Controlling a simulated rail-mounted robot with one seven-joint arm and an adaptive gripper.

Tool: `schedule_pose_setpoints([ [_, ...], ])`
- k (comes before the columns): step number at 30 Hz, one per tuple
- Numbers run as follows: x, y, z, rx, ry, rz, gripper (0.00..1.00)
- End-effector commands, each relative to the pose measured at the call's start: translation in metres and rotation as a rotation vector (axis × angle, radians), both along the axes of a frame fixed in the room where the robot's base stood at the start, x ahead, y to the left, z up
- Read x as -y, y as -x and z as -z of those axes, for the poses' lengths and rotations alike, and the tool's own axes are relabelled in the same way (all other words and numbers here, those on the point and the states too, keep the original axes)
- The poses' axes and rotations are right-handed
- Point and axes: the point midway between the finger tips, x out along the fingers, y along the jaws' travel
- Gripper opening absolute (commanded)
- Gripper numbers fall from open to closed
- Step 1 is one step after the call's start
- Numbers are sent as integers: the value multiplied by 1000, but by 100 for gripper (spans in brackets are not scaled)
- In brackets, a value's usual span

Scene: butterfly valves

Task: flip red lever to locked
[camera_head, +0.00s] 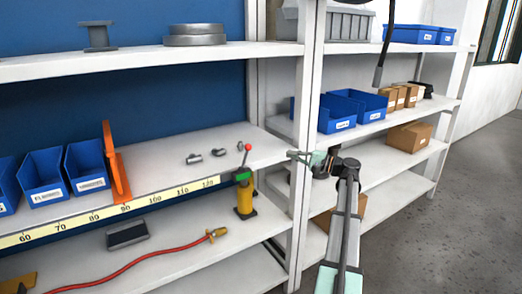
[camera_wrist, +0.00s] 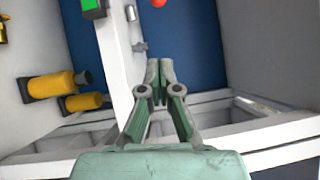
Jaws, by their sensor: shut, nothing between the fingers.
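The red lever is a short handle with a red ball knob (camera_head: 248,147), standing up from a green block on top of a yellow valve body (camera_head: 245,198) at the shelf's right end. In the wrist view the red ball (camera_wrist: 158,3) is cut by the top edge, and the green block (camera_wrist: 93,8) is at the top left. My gripper (camera_head: 291,154) is right of the knob, apart from it, by the white shelf post. In the wrist view my gripper (camera_wrist: 159,66) has its fingertips together, with nothing between them. It is below the red ball in that picture.
The white shelf post (camera_head: 303,150) stands close to my gripper. Small grey fittings (camera_head: 194,159) lie left of the lever. An orange bracket (camera_head: 115,165) and blue bins (camera_head: 86,168) stand farther left. A red hose (camera_head: 130,265) lies on the shelf below.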

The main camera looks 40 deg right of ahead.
Motion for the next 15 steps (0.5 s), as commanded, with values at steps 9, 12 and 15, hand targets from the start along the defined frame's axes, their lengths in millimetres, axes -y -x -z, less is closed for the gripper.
schedule_pose_setpoints([
  [9,-12,-22,-4,-1,1,-2,0],
  [12,-19,-38,-6,-2,0,-2,0],
  [15,-28,-56,-8,-2,0,-2,0],
])
